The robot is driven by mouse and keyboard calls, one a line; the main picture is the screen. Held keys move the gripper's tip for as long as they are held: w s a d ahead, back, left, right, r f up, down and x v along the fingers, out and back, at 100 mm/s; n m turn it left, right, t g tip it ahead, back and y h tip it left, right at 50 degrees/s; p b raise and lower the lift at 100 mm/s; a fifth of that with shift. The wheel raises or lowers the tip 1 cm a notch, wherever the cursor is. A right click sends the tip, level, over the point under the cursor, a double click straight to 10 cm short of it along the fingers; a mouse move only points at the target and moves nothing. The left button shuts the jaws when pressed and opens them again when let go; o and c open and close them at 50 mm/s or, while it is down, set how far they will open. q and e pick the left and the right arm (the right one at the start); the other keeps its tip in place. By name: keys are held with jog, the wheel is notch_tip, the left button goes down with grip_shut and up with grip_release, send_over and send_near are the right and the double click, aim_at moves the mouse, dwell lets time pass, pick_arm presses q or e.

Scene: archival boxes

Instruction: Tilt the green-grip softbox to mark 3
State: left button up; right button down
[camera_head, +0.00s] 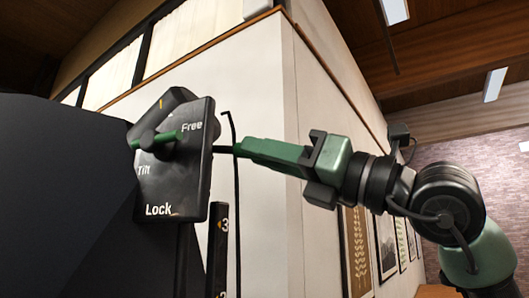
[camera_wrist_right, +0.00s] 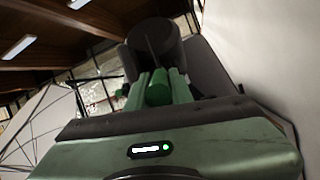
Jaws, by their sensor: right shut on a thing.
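The softbox (camera_head: 60,200) is a large dark body at the left of the head view. A black plate (camera_head: 175,185) beside it reads Free, Tilt and Lock. A lever with a green bar (camera_head: 165,138) crosses the plate, its right end near Free. A dark post (camera_head: 218,245) below carries a mark 3 and another, cut-off mark at the bottom edge. My right gripper (camera_head: 240,148) is right of the plate, at a thin dark rod. In the wrist view it is shut on a green cylindrical grip (camera_wrist_right: 158,88). My left gripper is not in view.
A pale wall corner (camera_head: 265,90) stands behind the gripper. A thin dark bent rod (camera_head: 236,200) hangs right of the plate. Framed pictures (camera_head: 360,250) line the wall at lower right. In the wrist view, a pale panel with dark lines (camera_wrist_right: 45,130) is at left.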

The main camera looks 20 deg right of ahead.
notch_tip(320, 180, up, 4)
jog(key=g+h+p, duration=0.1)
jog(key=p, duration=0.5)
jog(key=shift+g+h+p, duration=0.3)
jog(key=shift+p, duration=0.55)
jog(key=shift+d+g+h, duration=0.1)
jog(key=shift+g+h, duration=0.2)
jog(key=c, duration=1.3)
grip_release()
jog(key=shift+o, duration=0.2)
jog(key=shift+f, duration=0.1)
